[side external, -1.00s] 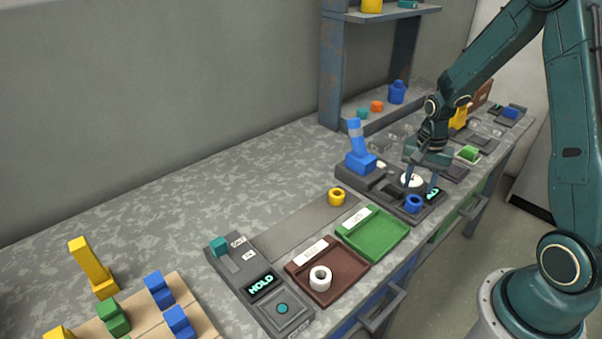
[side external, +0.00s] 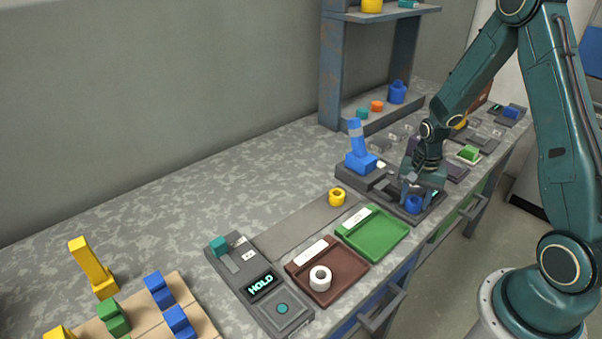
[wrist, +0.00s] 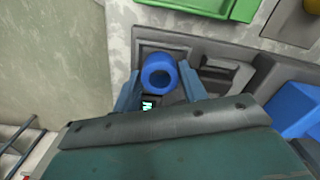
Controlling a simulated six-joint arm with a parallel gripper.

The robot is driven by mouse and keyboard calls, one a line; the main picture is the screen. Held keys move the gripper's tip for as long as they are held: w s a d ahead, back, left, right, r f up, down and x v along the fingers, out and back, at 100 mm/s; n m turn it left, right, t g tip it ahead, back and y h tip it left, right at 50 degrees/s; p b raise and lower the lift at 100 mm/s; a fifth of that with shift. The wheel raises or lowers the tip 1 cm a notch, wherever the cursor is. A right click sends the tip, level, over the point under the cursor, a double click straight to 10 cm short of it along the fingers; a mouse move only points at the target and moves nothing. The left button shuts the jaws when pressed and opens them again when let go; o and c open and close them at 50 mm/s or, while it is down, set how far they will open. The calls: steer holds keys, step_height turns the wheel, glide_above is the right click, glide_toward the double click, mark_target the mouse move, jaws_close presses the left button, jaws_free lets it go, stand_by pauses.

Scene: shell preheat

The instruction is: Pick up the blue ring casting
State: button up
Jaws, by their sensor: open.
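The blue ring casting (side external: 413,204) sits on the dark grey device (side external: 436,208) with a small lit display. It also shows in the wrist view (wrist: 160,72), its hole facing the camera. My gripper (side external: 416,195) is low over the device, right at the ring. In the wrist view the open fingers (wrist: 159,84) stand on the left and right of the ring, with a small gap at each side. I cannot tell from these views how far down the ring the fingertips reach.
A green tray (side external: 385,240) and a brown tray (side external: 345,282) holding a white ring (side external: 320,277) lie nearer the camera. A yellow ring (side external: 337,196) stands on the bench.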

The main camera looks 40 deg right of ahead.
stand_by(0.4)
steer(key=c, duration=0.6)
steer(key=shift+r, duration=0.1)
steer(key=shift+c, duration=0.2)
step_height(320, 180, up, 20)
stand_by(0.5)
stand_by(0.4)
